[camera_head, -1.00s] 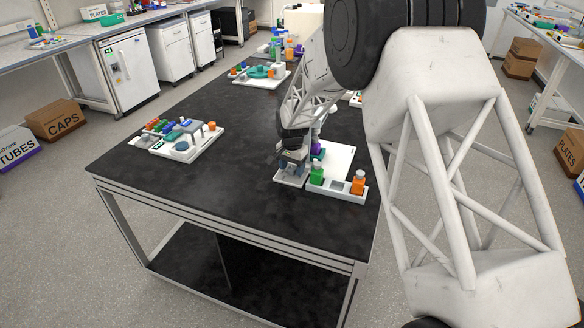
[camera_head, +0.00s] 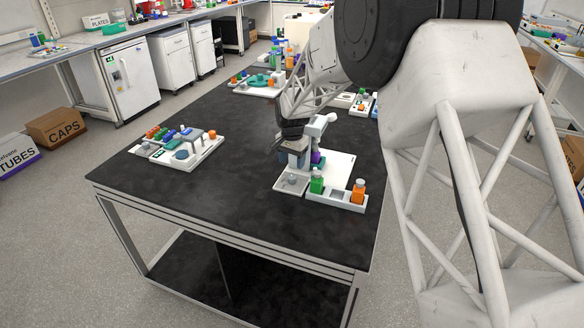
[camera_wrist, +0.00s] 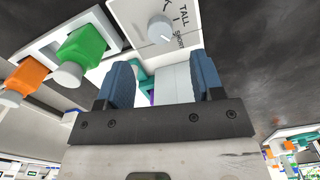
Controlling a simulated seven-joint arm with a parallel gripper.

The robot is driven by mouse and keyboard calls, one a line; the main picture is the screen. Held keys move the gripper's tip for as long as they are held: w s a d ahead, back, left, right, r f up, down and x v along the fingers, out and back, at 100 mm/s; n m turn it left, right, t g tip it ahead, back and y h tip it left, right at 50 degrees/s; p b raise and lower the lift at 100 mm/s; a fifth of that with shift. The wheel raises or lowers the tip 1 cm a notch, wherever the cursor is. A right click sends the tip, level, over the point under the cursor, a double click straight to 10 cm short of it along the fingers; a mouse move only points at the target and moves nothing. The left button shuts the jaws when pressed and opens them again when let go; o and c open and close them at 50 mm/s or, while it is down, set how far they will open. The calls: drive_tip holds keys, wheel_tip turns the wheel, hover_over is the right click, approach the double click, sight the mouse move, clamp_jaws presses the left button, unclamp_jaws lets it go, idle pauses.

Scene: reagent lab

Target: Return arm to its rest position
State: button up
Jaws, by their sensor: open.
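My gripper (camera_head: 292,160) is at the white station near the right side of the black table (camera_head: 215,220). In the wrist view its two blue fingers (camera_wrist: 163,84) are apart, with nothing seen clamped between them. A white block shows beyond and between the fingers; I cannot tell how far off it is. My arm reaches from the right of the head view across the table. It hides part of the table's far right side.
The station's panel has a dial (camera_wrist: 160,30) marked TALL and SHORT. A green bottle (camera_head: 317,182) and an orange bottle (camera_head: 358,191) stand in its front tray. Another white tray (camera_head: 207,154) with small parts is at left. The table's front middle is clear.

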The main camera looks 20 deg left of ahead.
drive_tip(key=shift+r, duration=0.45)
drive_tip(key=s+d+r, duration=0.5)
drive_tip(key=d+r, duration=0.2)
drive_tip(key=d, duration=0.4)
drive_tip(key=s+d+r+t, duration=0.1)
drive_tip(key=s+d+r, duration=0.45)
drive_tip(key=d, duration=0.45)
drive_tip(key=s+d+r, duration=0.5)
drive_tip(key=d+r, duration=0.2)
drive_tip(key=d, duration=0.4)
drive_tip(key=s+d+n, duration=0.1)
drive_tip(key=s+d, duration=0.8)
drive_tip(key=s, duration=0.5)
drive_tip(key=s+d+t, duration=0.1)
drive_tip(key=s+d, duration=0.8)
drive_tip(key=s, duration=0.6)
drive_tip(key=shift+n+t, duration=0.3)
drive_tip(key=shift+n, duration=0.1)
